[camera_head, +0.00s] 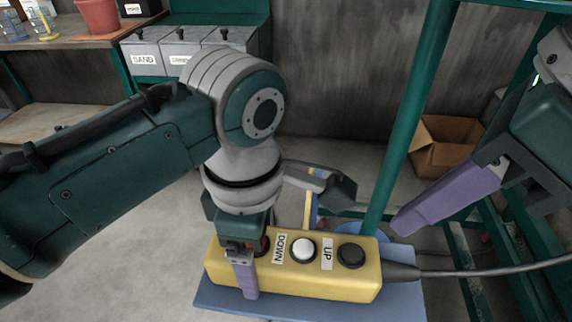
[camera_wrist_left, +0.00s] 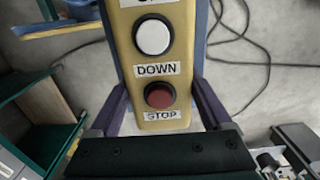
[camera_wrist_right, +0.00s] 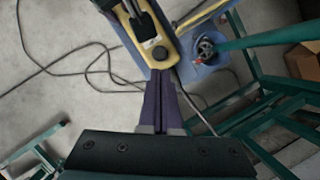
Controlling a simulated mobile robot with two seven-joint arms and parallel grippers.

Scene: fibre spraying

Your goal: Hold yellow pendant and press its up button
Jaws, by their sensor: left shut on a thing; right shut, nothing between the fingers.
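The yellow pendant (camera_head: 300,283) lies across the lower middle of the head view, with its cable leaving on the right. Its black UP button (camera_head: 351,255) and white DOWN button (camera_head: 303,250) face up. My left gripper (camera_head: 246,272) is shut around the STOP end, one finger on each side, as the left wrist view also shows (camera_wrist_left: 160,95). The red STOP button (camera_wrist_left: 159,96) sits between those fingers. My right gripper (camera_head: 400,222) is shut and empty, apart from the pendant, up and right of the UP button. In the right wrist view its closed fingers (camera_wrist_right: 160,80) point toward the pendant's cable end (camera_wrist_right: 160,52).
A blue platform (camera_head: 408,298) is below the pendant. A green post (camera_head: 412,110) rises between the pendant and my right arm. A cardboard box (camera_head: 445,147) is at back right. Grey bins (camera_head: 182,48) and a bench (camera_head: 75,40) are at back left.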

